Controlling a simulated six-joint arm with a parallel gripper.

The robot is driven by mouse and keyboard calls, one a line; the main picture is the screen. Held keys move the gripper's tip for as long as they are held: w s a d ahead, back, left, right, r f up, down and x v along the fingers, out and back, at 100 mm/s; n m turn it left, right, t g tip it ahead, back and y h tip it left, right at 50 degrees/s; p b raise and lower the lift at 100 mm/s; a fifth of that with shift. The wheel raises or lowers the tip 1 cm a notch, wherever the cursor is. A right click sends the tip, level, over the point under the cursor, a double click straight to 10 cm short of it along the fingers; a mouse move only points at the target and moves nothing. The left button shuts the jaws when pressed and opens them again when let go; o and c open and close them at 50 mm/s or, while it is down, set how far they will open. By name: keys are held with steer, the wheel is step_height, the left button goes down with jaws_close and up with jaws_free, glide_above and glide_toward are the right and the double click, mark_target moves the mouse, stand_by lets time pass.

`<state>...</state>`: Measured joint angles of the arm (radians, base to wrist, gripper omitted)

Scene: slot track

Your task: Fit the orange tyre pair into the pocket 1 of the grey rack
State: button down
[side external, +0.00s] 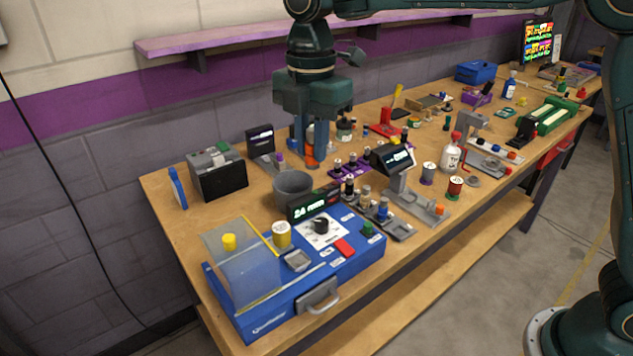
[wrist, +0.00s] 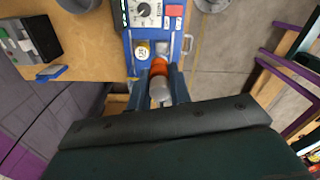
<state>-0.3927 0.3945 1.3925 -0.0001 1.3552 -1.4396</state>
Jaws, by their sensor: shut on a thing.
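My gripper (side external: 312,158) is shut on the orange tyre pair (wrist: 158,67), above the table behind the grey cup. In the wrist view the orange piece is between the two blue fingers, with a pale grey rounded part nearer the camera. In the side view only a little orange (side external: 310,152) shows between the fingers. A grey rack (side external: 402,233) with several small upright pieces lies right of the blue machine. Another grey strip (side external: 486,152) with small coloured pieces lies farther back. I cannot tell which one has pocket 1.
A grey cup (side external: 292,188) stands just in front of my gripper. The blue machine (side external: 262,321) with a clear cover fills the near end. A display stand (side external: 392,160) and a purple rack (side external: 345,171) stand to the right. A black-and-grey box (side external: 218,178) stands left.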

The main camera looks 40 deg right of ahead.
steer(key=s+d+f, duration=0.2)
steer(key=d+f, duration=0.1)
steer(key=d, duration=0.8)
steer(key=s+d+f, duration=0.2)
steer(key=d, duration=1)
step_height(320, 180, down, 16)
steer(key=shift+w+a+f, duration=0.1)
steer(key=shift+a, duration=0.05)
steer(key=shift+f, duration=2.1)
steer(key=shift+f, duration=0.15)
steer(key=c, duration=1.3)
jaws_free()
